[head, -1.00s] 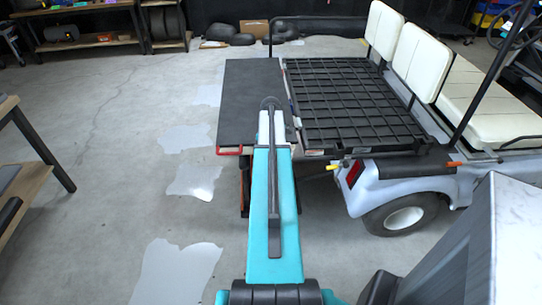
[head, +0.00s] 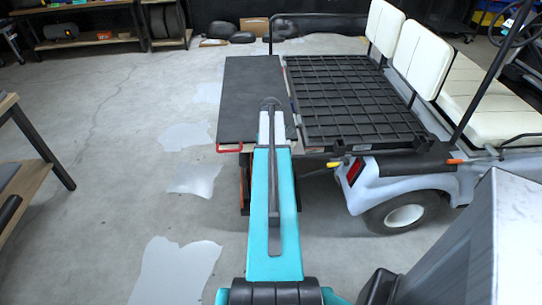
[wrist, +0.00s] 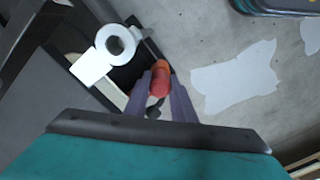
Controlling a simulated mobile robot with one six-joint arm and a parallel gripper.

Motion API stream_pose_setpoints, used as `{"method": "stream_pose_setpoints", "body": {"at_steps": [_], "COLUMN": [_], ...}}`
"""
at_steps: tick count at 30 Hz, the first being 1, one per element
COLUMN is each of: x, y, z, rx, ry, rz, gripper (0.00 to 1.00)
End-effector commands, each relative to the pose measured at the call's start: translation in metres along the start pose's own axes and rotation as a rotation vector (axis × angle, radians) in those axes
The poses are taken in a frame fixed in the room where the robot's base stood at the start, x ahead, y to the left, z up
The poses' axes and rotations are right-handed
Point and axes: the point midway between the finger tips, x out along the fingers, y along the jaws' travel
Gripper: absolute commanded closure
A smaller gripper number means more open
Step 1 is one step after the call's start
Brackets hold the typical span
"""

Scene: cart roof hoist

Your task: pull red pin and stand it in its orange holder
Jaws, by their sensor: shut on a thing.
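My gripper (wrist: 160,98) is shut on the red pin (wrist: 159,82), whose rounded red body shows between the two grey-purple fingers in the wrist view. A small orange part (wrist: 163,65) shows just past the pin. I cannot tell whether it is the orange holder, or whether the pin touches it. The pin's lower end is hidden. In the head view my arm covers the gripper and the pin.
A white ring on a plate (wrist: 115,41) is left of my fingers. A dark-topped lift table (head: 247,95) with a red handle (head: 229,148) adjoins the cart's black grid bed (head: 350,100). A workbench (head: 35,178) stands left. Floor (head: 110,180) between is clear.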

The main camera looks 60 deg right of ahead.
Motion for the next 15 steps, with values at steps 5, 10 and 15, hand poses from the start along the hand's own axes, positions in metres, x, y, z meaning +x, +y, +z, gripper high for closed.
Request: {"method": "stream_pose_setpoints", "body": {"at_steps": [5, 10, 15], "x": [0.0034, 0.0053, 0.005], "y": [0.0, 0.0, 0.0], "z": [0.0, 0.0, 0.0], "rx": [0.0, 0.0, 0.0], "ry": [0.0, 0.0, 0.0], "rz": [0.0, 0.0, 0.0], "gripper": [1.0, 0.74, 0.56]}}
